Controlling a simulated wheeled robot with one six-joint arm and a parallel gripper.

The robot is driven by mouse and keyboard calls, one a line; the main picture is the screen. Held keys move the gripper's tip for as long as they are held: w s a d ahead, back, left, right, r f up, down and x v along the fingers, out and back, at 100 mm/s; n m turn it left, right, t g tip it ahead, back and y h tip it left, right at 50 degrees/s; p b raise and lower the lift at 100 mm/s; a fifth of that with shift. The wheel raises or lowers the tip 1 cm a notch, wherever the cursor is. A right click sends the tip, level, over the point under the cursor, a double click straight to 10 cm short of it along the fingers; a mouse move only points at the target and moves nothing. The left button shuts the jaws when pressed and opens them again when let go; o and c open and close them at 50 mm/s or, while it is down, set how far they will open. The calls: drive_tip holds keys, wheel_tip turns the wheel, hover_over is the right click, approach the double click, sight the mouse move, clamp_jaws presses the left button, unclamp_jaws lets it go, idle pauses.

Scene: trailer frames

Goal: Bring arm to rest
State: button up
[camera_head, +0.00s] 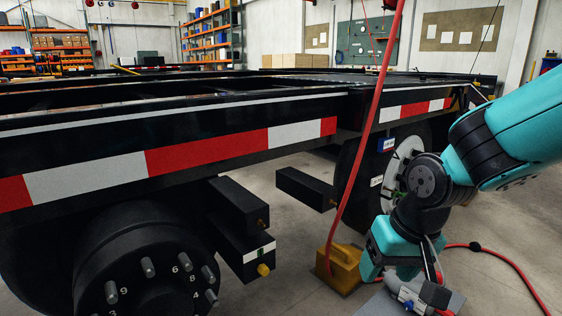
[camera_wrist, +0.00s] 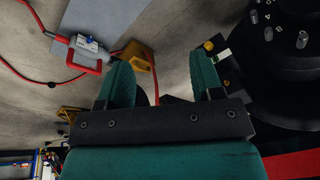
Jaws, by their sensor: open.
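My teal arm reaches in from the right in the head view, bent at a black joint, with my gripper (camera_head: 389,268) hanging low beside the trailer. In the wrist view both teal fingers of my gripper (camera_wrist: 163,76) stand wide apart, with nothing held between them. A grey and red tool (camera_head: 411,298) on a red hose lies on a grey mat (camera_head: 376,306), just below and right of the fingers. The tool also shows in the wrist view (camera_wrist: 88,45), left of the fingers and apart from them.
The black trailer frame with red-white tape (camera_head: 205,153) fills the left and middle. A wheel hub with studs (camera_head: 148,268) is at lower left. A yellow chock (camera_head: 341,268) stands left of my gripper, and a red line (camera_head: 372,125) rises there. Floor at right is open except for hose.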

drive_tip(key=s+a+r+n+g+y+p, duration=0.1)
drive_tip(key=s+r+n, duration=0.2)
drive_tip(key=s+r, duration=0.35)
drive_tip(key=s+a+r+n+g+y+p, duration=0.1)
drive_tip(key=s+r+n+p, duration=0.15)
drive_tip(key=s, duration=0.75)
wheel_tip(320, 180, up, 38)
drive_tip(key=p, duration=3.6)
drive_tip(key=shift+w+a+f+p, duration=0.15)
drive_tip(key=shift+w+p, duration=0.1)
drive_tip(key=shift+p, duration=0.05)
drive_tip(key=shift+n, duration=0.25)
